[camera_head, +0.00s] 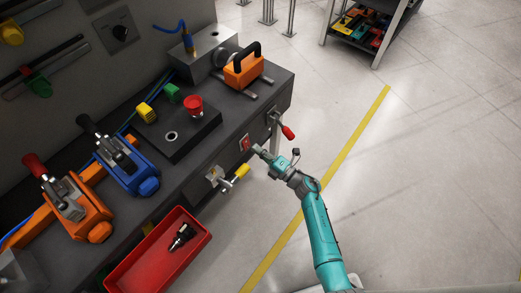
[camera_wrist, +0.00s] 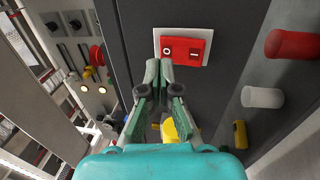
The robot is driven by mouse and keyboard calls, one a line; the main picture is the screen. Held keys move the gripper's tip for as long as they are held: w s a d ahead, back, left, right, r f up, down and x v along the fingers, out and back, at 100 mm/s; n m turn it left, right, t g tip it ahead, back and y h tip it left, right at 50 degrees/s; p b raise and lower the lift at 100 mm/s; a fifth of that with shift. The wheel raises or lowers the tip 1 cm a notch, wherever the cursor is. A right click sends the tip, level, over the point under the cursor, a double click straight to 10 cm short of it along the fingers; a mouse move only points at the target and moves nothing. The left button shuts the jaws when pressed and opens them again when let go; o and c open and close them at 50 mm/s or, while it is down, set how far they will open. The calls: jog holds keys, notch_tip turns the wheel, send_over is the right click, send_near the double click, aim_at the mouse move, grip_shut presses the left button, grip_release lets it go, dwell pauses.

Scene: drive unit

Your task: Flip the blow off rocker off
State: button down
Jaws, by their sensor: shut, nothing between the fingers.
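The red rocker (camera_head: 245,143) sits on the front face of the dark bench, near its right end. In the wrist view the rocker (camera_wrist: 184,50) is set in a pale plate, with a round mark on its left part and a bar mark on its right part. Which side is pressed in is hard to tell. My gripper (camera_head: 258,149) is just right of the rocker in the head view. In the wrist view my gripper (camera_wrist: 159,66) is shut and empty, its fingertips just below the plate's left half. I cannot tell whether they touch it.
A yellow-handled valve (camera_head: 242,171) sticks out below and left of my gripper. A red-handled lever (camera_head: 288,132) sticks out to its upper right. The bench top holds a red mushroom button (camera_head: 194,104) and clamps. A red bin (camera_head: 203,224) is at lower left. Floor to the right is clear.

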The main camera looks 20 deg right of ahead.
jog(key=s+d+r, duration=0.1)
jog(key=s+d, duration=0.5)
jog(key=s, duration=0.2)
jog(key=shift+s+d+r, duration=0.15)
jog(key=shift+s+r, duration=0.1)
jog(key=shift+r, duration=0.1)
dwell(0.3)
